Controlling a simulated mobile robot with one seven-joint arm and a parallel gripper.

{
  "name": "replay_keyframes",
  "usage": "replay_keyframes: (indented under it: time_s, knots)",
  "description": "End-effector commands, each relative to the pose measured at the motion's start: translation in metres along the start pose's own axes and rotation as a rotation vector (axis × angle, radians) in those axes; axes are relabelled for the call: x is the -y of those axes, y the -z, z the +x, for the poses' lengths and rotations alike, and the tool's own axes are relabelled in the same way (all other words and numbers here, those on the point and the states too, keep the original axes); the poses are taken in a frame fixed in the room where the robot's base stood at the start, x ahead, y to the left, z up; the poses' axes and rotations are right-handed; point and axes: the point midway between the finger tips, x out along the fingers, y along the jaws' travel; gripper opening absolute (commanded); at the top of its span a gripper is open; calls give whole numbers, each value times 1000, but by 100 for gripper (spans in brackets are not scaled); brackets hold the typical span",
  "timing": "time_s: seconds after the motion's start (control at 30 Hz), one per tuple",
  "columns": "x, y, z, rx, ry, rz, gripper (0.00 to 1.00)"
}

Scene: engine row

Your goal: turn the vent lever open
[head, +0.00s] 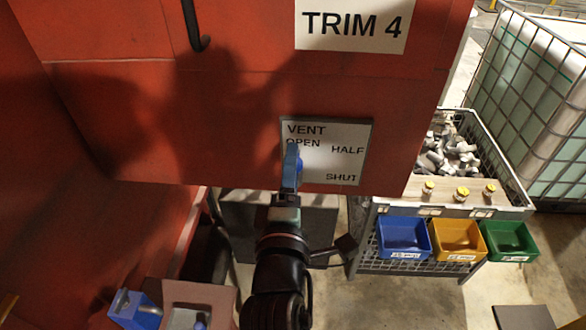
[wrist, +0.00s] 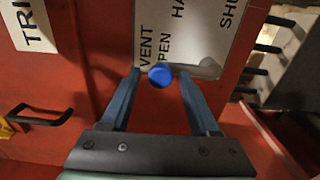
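The white vent plate (head: 338,160) is on the red panel, marked OPEN at upper left, HALF at upper right and SHUT at lower right. In the wrist view, the vent lever has a bright blue round knob (wrist: 160,75) and a grey arm (wrist: 208,68). The knob lies beside the OPEN word, partly covering it, so the lever points to OPEN. My gripper (wrist: 159,73) is open, with one finger on each side of the knob and a gap to each. In the head view my gripper (head: 291,150) hides most of the lever.
A TRIM 4 sign (head: 352,24) and a dark hook handle (head: 197,35) are above on the panel. To the right stand a wire crate of metal parts (head: 445,155), blue, yellow and green bins (head: 458,240) and a caged white tank (head: 530,90).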

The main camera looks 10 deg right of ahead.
Motion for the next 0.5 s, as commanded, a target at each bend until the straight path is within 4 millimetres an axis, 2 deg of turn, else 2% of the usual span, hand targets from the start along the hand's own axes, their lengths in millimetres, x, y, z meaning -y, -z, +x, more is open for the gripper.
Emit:
replay_keyframes:
  time_s: [0.33, 0.5]
  knots:
    - [1, -1, -2, 1, 1, 1, 66]
    - [3, 0, -17, 0, 1, 1, 66]
